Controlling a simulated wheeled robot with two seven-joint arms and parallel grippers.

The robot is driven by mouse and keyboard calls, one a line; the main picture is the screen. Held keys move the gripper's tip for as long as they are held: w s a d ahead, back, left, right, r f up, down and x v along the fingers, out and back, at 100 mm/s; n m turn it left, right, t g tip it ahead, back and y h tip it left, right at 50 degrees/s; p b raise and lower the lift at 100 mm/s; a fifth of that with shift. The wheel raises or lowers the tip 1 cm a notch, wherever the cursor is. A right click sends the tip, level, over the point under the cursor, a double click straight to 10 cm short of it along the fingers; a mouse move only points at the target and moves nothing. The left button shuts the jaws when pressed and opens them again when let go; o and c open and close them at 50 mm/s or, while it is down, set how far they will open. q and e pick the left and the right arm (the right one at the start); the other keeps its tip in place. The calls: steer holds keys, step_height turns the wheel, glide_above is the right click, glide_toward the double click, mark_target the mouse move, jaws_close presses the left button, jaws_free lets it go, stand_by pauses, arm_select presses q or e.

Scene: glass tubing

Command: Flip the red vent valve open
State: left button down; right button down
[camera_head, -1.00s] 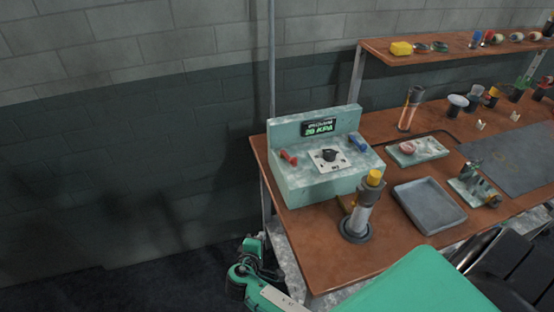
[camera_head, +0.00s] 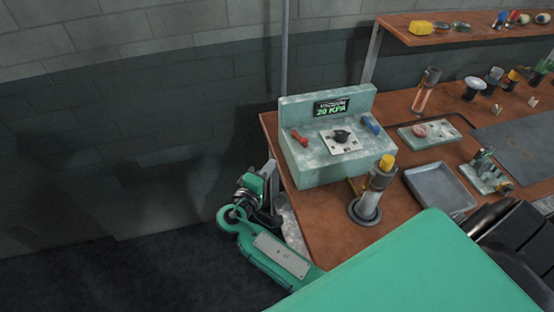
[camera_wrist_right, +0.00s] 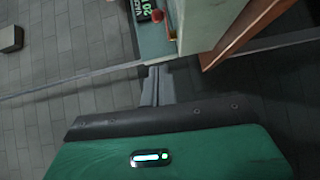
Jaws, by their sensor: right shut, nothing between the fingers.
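The red vent valve (camera_head: 299,139) is a small red lever on the left part of the sloped top of the green vacuum console (camera_head: 325,172). My right gripper (camera_head: 270,178) is beside the console's left side, apart from the valve and lower than it. In the right wrist view the right gripper's fingers (camera_wrist_right: 157,74) are together and empty. They point toward the console, where a small red part (camera_wrist_right: 157,15) shows at the top next to the display. My left gripper is not in view.
The console has a blue lever (camera_head: 371,125), a black knob (camera_head: 341,136) and a display (camera_head: 331,107) reading 20 KPA. A yellow-capped cylinder (camera_head: 371,193) stands in front of it. A grey tray (camera_head: 440,188) lies to the right. The table's left edge is close to my right arm.

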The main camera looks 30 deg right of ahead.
mark_target(302, 141)
steer(key=shift+w+d+f+p, duration=0.15)
steer(key=shift+w+d+p, duration=0.65)
steer(key=shift+d, duration=1)
steer(key=shift+w+d+f+p, duration=0.1)
steer(key=shift+w+d+p, duration=0.45)
steer(key=shift+d+p, duration=0.9)
steer(key=shift+w+d+f+p, duration=0.15)
steer(key=shift+w+d+p, duration=0.45)
steer(key=shift+d, duration=1.6)
steer(key=shift+s+d+f+b, duration=0.15)
steer(key=shift+d+b, duration=0.1)
steer(key=shift+b, duration=0.2)
steer(key=shift+s+d, duration=0.1)
steer(key=shift+d, duration=0.15)
steer(key=shift+r, duration=0.2)
